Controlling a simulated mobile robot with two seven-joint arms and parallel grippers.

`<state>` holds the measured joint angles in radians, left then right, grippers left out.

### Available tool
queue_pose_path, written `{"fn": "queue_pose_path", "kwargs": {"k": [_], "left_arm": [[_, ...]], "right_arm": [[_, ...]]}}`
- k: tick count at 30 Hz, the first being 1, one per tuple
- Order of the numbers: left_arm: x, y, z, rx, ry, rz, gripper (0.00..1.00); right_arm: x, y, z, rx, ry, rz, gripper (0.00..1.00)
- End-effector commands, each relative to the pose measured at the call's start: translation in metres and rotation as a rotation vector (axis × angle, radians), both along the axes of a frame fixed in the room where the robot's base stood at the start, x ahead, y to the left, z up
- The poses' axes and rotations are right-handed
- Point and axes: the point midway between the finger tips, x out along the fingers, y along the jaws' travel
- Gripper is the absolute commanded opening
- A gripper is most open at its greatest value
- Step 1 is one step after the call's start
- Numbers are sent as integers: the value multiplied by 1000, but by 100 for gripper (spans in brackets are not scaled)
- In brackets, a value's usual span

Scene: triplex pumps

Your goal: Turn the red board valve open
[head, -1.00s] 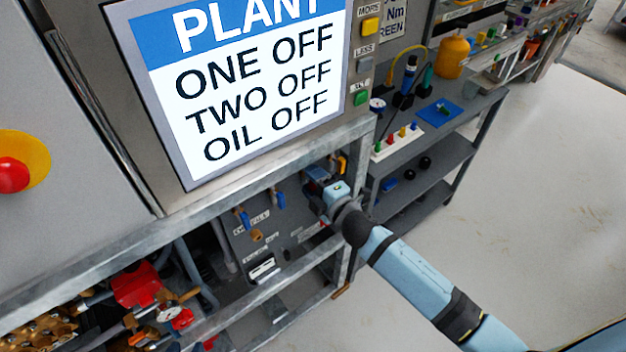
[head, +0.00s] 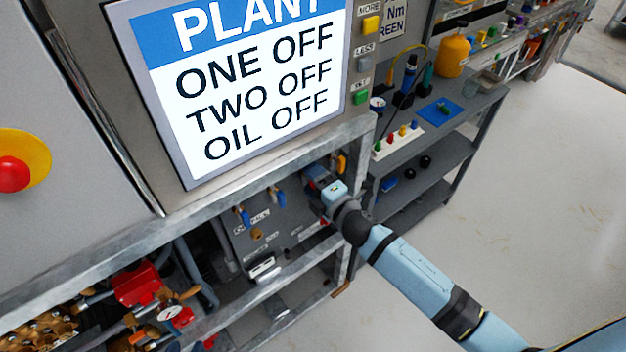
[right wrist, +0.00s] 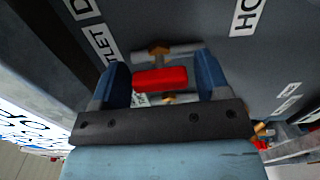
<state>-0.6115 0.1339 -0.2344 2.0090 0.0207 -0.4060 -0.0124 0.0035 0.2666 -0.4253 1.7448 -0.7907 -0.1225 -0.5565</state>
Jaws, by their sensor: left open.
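In the right wrist view, the red valve handle (right wrist: 160,78) sits on a metal pipe fitting on the dark board (right wrist: 190,22). My right gripper (right wrist: 161,77) has its two blue fingers on either side of the red handle. The handle nearly fills the space between them. Whether the fingers press on it cannot be told. In the head view, my right gripper (head: 318,186) is at the right part of the board (head: 285,227), under the frame's top rail, and hides the valve there. My left gripper is not in view.
A metal frame rail (head: 270,165) runs above the board, below the plant screen (head: 240,80). Blue-handled valves (head: 244,217) are left of my gripper. Red-bodied parts and hoses (head: 137,285) are lower left. A shelf (head: 425,145) stands right; the floor beyond is clear.

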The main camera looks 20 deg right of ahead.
Motion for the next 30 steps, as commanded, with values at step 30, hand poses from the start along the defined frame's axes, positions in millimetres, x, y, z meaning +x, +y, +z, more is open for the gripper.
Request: {"fn": "queue_pose_path", "kwargs": {"k": [30], "left_arm": [[0,-1,-12,-8,11,5,43]], "right_arm": [[-117,-43,-2,1,3,0,77]]}}
